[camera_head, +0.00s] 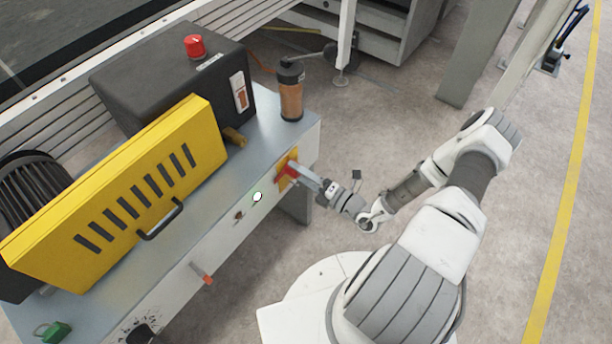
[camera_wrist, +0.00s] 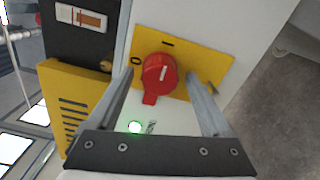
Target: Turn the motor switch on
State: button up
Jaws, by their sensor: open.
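The motor switch is a red rotary knob (camera_wrist: 159,74) on a yellow plate (camera_wrist: 192,57) with dark marks around it, one like an "O". A white line on the knob points roughly to the mark at the plate's top in the wrist view. In the head view the knob (camera_head: 287,172) is on the front panel's right end, partly hidden by my gripper (camera_head: 302,173). In the wrist view my gripper (camera_wrist: 158,76) is open, with one finger on each side of the knob. I cannot tell whether either finger touches it.
A lit green-white lamp (camera_head: 257,197) and an orange-red lever (camera_head: 202,273) are on the same panel. Above are a yellow slotted cover (camera_head: 140,195), a dark box (camera_head: 165,85) with a red button (camera_head: 194,46), and an orange-brown cylinder (camera_head: 291,97).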

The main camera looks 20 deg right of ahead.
jog(key=p+v, duration=0.1)
jog(key=v, duration=1.6)
jog(key=shift+s+d, duration=0.15)
jog(key=shift+r, duration=0.15)
jog(key=w+a+r+n+g+p, duration=0.1)
jog(key=a+r+n+g+p, duration=0.2)
jog(key=r+n+g, duration=0.7)
jog(key=w+a+r+n+g+p, duration=0.1)
jog(key=a+r+n+g+p, duration=0.3)
jog(key=r+n, duration=1.1)
jog(key=s+a+r+n+t+h+p, duration=0.1)
jog(key=s+r+n+h, duration=0.1)
jog(key=r+n, duration=0.4)
jog(key=s+a+r+n+t+h+p, duration=0.1)
jog(key=r+n+h, duration=0.4)
jog(key=r, duration=0.7)
jog(key=s+a+r+n+t+h+p, duration=0.1)
jog(key=s+r+n+t+h+p, duration=0.1)
jog(key=r+n, duration=0.6)
jog(key=shift+s+a+r+t+h+p, duration=0.45)
jog(key=shift+s+r+h, duration=0.35)
jog(key=shift+s+r, duration=0.3)
